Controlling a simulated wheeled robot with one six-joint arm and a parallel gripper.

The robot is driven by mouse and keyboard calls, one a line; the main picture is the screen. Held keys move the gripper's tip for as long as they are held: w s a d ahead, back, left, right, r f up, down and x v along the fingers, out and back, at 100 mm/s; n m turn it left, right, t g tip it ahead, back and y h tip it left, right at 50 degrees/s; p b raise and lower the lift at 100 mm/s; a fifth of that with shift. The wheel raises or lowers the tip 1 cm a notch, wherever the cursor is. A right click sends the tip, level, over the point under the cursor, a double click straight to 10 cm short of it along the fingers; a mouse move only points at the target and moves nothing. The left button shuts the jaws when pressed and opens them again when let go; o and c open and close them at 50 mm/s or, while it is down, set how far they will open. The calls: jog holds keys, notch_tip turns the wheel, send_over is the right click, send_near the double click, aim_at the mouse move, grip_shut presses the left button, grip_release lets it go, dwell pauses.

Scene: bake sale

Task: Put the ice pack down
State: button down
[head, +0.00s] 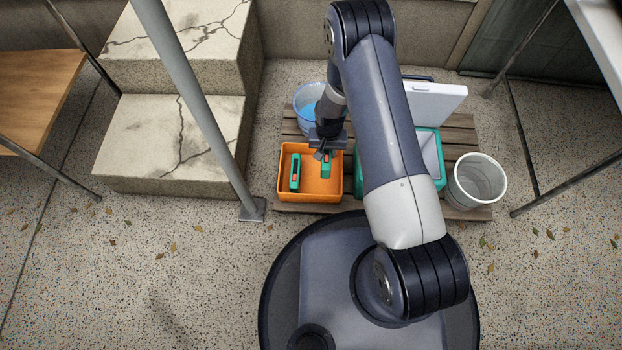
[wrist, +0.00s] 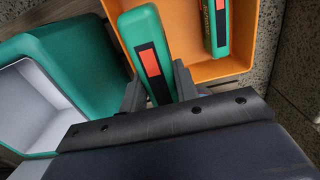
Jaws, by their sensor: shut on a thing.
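My gripper (head: 325,156) is shut on a green ice pack (wrist: 143,35) with an orange and black label. The held pack also shows in the head view (head: 326,170), below my fingers over the right part of the orange bin (head: 310,197). Whether it touches the bin's floor I cannot tell. A second green pack (head: 295,172) of the same look lies in the left part of the bin, apart from the held one. It also shows in the wrist view (wrist: 221,30). My fingers (wrist: 160,88) hide part of the held pack.
A teal cooler (wrist: 60,75) with its white lid (head: 436,103) open stands right of the bin, partly behind my arm. A blue bucket (head: 303,98) stands behind the bin, a white bin (head: 476,182) at the right. All are on a wooden pallet (head: 300,207). Stone steps (head: 165,140) rise at the left.

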jog(key=shift+s+a+f, duration=0.1)
jog(key=shift+s+f, duration=0.1)
jog(key=shift+f, duration=0.35)
jog(key=shift+s+a+f, duration=0.1)
jog(key=shift+s+f, duration=0.05)
jog(key=shift+f, duration=0.4)
notch_tip(320, 180, down, 10)
jog(key=b, duration=0.4)
jog(key=shift+r, duration=0.1)
jog(key=shift+f+b, duration=0.2)
jog(key=shift+b, duration=0.2)
jog(key=c, duration=1.1)
grip_release()
jog(key=shift+r, duration=0.1)
jog(key=shift+r, duration=0.1)
notch_tip(320, 180, up, 12)
jog(key=p, duration=0.5)
jog(key=shift+p, duration=0.3)
